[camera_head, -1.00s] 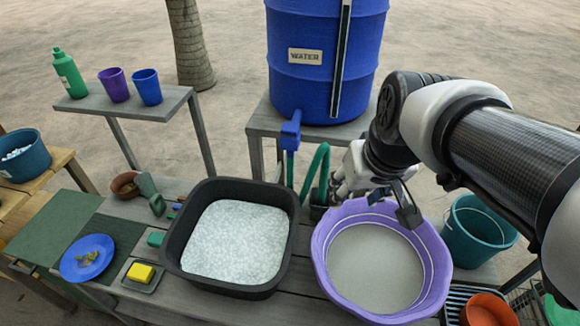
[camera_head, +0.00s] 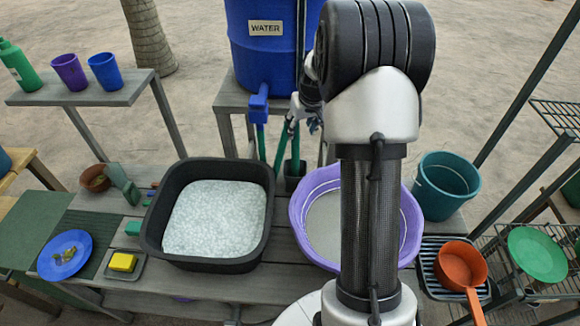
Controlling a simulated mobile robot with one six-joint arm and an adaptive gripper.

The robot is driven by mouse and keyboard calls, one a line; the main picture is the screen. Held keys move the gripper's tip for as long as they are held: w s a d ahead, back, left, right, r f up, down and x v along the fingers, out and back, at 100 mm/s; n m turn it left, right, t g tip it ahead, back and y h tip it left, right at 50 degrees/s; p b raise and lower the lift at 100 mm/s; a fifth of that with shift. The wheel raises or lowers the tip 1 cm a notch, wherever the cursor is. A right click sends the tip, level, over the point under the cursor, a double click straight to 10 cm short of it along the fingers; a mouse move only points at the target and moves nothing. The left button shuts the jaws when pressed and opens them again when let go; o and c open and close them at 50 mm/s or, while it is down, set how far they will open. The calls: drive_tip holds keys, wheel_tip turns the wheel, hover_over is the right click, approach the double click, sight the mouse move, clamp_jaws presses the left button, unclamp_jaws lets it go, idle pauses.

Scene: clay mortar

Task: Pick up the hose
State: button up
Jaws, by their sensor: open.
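The green hose (camera_head: 282,148) hangs below the water barrel's blue tap, in front of the barrel stand. Its lower end is by a small dark holder (camera_head: 293,184) behind the worktop. My gripper (camera_head: 303,124) is open at the upper part of the hose, just right of the tap. The fingers are small and partly hidden by my arm, so I cannot tell whether they touch the hose or have it between them.
The blue water barrel (camera_head: 250,55) and tap (camera_head: 258,104) stand close by on the left. A black basin of pale granules (camera_head: 258,255), a purple basin (camera_head: 303,205) and a teal bucket (camera_head: 447,186) crowd the worktop area. An orange pan (camera_head: 461,264) lies at right.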

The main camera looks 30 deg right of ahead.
drive_tip(key=b+x, duration=0.4)
drive_tip(key=x, duration=1)
drive_tip(key=shift+w+a+f, duration=0.1)
drive_tip(key=shift+w+f, duration=0.05)
drive_tip(key=shift+f, duration=0.15)
drive_tip(key=shift+r, duration=0.1)
drive_tip(key=shift+c, duration=0.2)
drive_tip(key=c, duration=1)
wheel_tip(320, 180, up, 30)
drive_tip(key=p, duration=1.4)
hover_over(294, 147)
drive_tip(key=w+d, duration=0.2)
drive_tip(key=shift+w+a, duration=0.15)
drive_tip(key=shift+a, duration=0.1)
